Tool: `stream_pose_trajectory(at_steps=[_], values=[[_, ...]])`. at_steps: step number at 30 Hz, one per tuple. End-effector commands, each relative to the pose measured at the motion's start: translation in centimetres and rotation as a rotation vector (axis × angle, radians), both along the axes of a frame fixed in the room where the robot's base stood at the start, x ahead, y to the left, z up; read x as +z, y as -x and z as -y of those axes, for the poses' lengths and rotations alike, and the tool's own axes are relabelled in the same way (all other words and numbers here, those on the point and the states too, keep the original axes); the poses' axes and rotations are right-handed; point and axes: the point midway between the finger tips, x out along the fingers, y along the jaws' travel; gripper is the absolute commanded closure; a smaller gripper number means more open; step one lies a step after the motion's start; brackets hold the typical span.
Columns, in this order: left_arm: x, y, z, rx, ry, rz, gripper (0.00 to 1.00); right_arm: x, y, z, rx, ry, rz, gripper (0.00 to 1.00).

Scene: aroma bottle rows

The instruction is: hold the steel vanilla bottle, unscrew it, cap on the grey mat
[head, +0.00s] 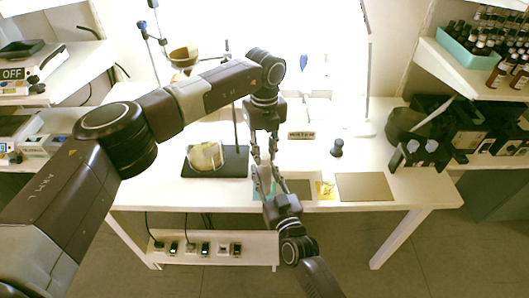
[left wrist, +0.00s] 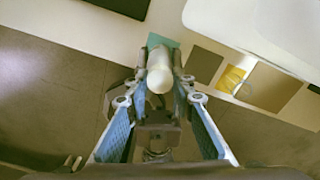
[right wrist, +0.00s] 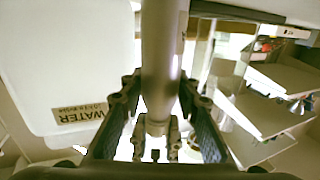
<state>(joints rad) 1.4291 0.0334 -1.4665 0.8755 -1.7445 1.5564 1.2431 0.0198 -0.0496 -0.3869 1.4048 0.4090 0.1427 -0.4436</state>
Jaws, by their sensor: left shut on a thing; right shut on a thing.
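The steel bottle (right wrist: 160,50) is a pale metallic cylinder between the fingers of my right gripper (right wrist: 160,105). In the left wrist view its rounded pale top (left wrist: 160,75) sits between the fingers of my left gripper (left wrist: 160,88). In the head view my left gripper (head: 265,162) reaches down from above and my right gripper (head: 272,188) comes from the front. Both are shut on the bottle, which they largely hide; its label is not readable. The grey mat (head: 299,190) lies flat and bare, right of a teal mat (head: 259,196).
A small yellow mat (head: 325,190) and a larger tan mat (head: 365,187) lie to the right. A dark bottle (head: 337,148) stands behind them. A dark stand base (head: 232,158) holds a glass vessel at left. A white container labelled WATER (right wrist: 80,115) is close by.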

Motion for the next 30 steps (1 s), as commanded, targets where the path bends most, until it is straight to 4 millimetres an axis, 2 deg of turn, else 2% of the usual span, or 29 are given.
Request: stream_pose_trajectory(at_steps=[30], values=[[2.2,0.0,0.0,-0.001,0.0,0.0,1.0,0.0,0.0,0.0,0.0,0.0,0.001,1.0]])
